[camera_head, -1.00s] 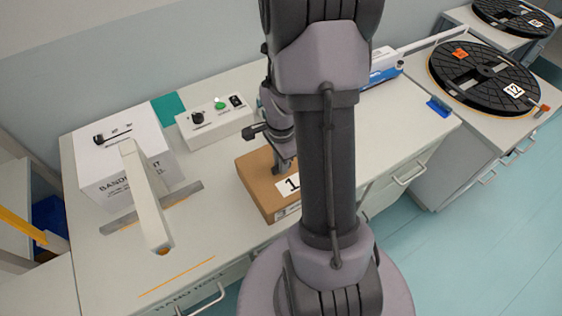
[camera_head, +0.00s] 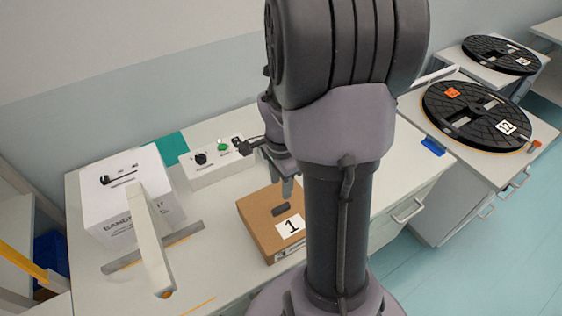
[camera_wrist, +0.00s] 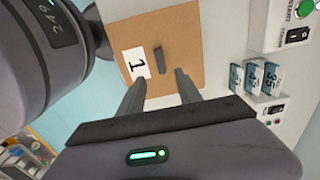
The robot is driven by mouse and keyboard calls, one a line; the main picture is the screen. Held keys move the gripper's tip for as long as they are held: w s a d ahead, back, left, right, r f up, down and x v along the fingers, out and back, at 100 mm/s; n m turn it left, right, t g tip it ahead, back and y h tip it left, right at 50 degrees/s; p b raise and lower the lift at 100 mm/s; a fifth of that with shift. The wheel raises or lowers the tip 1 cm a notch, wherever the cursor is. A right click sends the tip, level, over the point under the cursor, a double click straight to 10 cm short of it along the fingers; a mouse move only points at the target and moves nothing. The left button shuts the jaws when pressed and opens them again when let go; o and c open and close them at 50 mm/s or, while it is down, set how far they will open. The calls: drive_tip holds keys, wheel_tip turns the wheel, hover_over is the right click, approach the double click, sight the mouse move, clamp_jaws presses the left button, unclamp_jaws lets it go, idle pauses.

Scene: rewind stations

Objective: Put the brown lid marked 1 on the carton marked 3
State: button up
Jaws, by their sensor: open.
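The brown lid marked 1 (camera_head: 259,221) lies on a carton (camera_head: 287,254) on the bench, with a dark bar handle on top. A pale label shows on the carton's near side, but its number is not readable here. My gripper (camera_head: 290,190) is just above the lid, by the handle, partly hidden by my arm. In the wrist view my gripper (camera_wrist: 159,77) is open and empty, its two fingers apart below the handle. The lid (camera_wrist: 192,42) and its handle show clear of the fingers there.
A white banding unit (camera_head: 125,195) with an arm stands left on the bench. A control box (camera_head: 210,165) with a green button sits behind the lid. Black reels (camera_head: 475,115) lie on stands at right. Small blue-and-white packs (camera_wrist: 262,78) show in the wrist view.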

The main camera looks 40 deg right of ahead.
wheel_tip(320, 180, up, 7)
drive_tip(key=p, duration=0.1)
drive_tip(key=shift+f, duration=0.1)
idle(0.3)
